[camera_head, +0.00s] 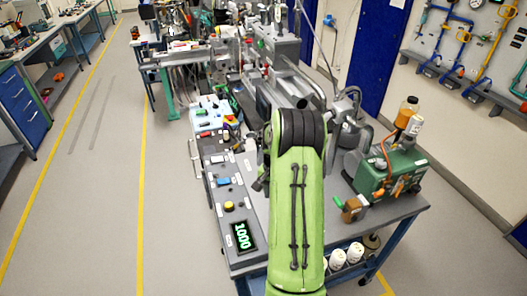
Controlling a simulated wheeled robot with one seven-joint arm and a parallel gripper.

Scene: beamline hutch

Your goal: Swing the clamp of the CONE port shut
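My green arm rises through the middle of the view and hides much of the bench behind it. My gripper is hidden behind the arm, so its fingers and anything between them do not show. Grey metal vacuum pipework (345,106) stands on the bench just beyond and to the right of the arm's black joint. No label reading CONE is legible, and the clamp of that port cannot be picked out at this size or may be behind my arm.
A control panel (222,192) with a green display reading 1000 (242,236) runs along the bench's left side. A green pump (390,172) with bottles stands at the right. The floor (100,190) left of the bench is clear. Blue pipes and orange valves (463,38) line the right wall.

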